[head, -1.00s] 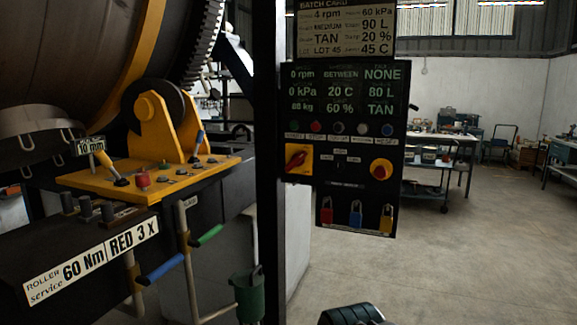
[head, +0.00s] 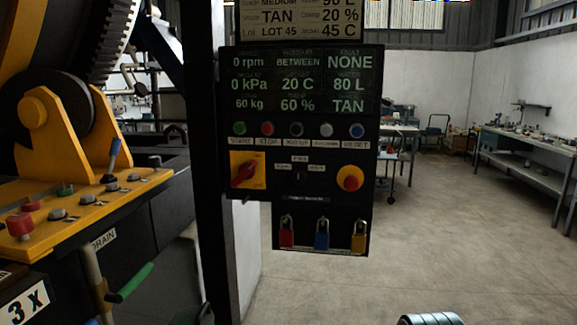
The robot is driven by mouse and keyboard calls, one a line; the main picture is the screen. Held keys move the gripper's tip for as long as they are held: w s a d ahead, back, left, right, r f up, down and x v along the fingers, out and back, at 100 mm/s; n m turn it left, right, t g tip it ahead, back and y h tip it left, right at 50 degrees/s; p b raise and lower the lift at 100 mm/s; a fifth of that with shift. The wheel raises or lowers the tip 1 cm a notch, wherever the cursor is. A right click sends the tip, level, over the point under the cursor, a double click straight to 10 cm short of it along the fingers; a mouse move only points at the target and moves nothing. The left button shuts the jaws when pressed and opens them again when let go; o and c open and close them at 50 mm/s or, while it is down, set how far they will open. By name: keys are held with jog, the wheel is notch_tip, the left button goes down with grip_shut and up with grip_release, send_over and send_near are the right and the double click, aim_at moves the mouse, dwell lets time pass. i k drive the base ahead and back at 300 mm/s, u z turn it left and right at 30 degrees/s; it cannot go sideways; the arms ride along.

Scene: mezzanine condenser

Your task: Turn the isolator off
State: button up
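The isolator (head: 244,172) is a red rotary handle on a yellow square plate, at the lower left of the black control panel (head: 264,205) in the head view. Its handle appears tilted, running from lower left to upper right. The lettering around it is too small to read. Nothing touches it. No gripper fingers show in the head view. A grey ribbed rounded part at the bottom edge, right of centre, may be part of my arm, but I cannot tell.
A red push button on yellow (head: 350,178) sits right of the isolator. Red (head: 287,233), blue (head: 322,235) and yellow padlocks (head: 359,237) hang below. A dark post (head: 211,150) stands left of the panel, beside the yellow machine bed (head: 80,212). Floor at right is open.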

aim_at(247, 171)
jog(key=u, duration=0.2)
jog(key=i, duration=1.05)
jog(key=u, duration=0.75)
